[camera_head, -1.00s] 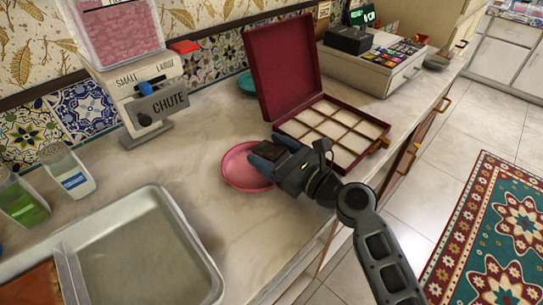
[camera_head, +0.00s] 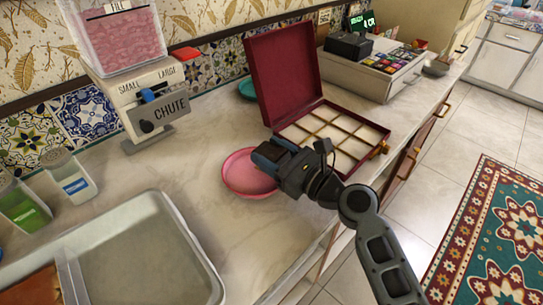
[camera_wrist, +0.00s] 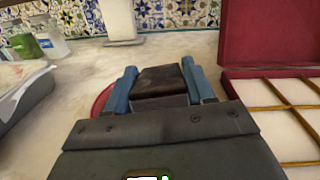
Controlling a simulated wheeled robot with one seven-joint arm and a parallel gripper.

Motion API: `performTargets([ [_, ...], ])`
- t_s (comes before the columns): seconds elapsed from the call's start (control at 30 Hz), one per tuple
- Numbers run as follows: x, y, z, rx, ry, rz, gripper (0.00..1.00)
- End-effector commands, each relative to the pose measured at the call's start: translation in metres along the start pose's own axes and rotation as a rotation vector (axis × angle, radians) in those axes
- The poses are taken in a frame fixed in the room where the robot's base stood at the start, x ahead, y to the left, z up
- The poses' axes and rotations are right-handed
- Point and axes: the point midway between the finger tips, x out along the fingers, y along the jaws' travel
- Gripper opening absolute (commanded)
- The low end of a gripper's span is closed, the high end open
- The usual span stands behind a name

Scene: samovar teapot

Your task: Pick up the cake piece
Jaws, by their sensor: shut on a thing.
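My gripper (camera_head: 268,160) is over the right part of a pink plate (camera_head: 240,178) on the counter. In the wrist view its two blue fingers are shut on a dark brown cake piece (camera_wrist: 163,82), one on each side. The cake piece sits level between the fingers, and its dark top shows. In the head view the cake piece is mostly hidden by my gripper. Only a bit of the plate's red rim (camera_wrist: 101,99) shows in the wrist view, left of the fingers.
An open dark red box (camera_head: 290,75) with several empty compartments stands behind and right of my gripper. A metal tray (camera_head: 150,260) lies at the front left. A chute dispenser (camera_head: 150,105) and shakers (camera_head: 70,177) stand along the wall. A teal plate (camera_head: 247,88) is farther back.

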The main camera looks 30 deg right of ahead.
Motion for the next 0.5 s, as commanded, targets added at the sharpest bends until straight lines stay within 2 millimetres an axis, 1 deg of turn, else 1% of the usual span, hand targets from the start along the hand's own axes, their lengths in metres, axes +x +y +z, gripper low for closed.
performTargets([
  [0.03, 0.0, -0.001, 0.011, -0.004, -0.002, -0.001, 0.16],
  [0.13, 0.0, -0.004, 0.032, -0.004, -0.004, -0.002, 0.16],
  [0.2, -0.013, -0.014, 0.035, -0.002, -0.001, -0.006, 0.16],
  [0.5, -0.066, -0.056, 0.069, -0.002, -0.001, -0.005, 0.16],
])
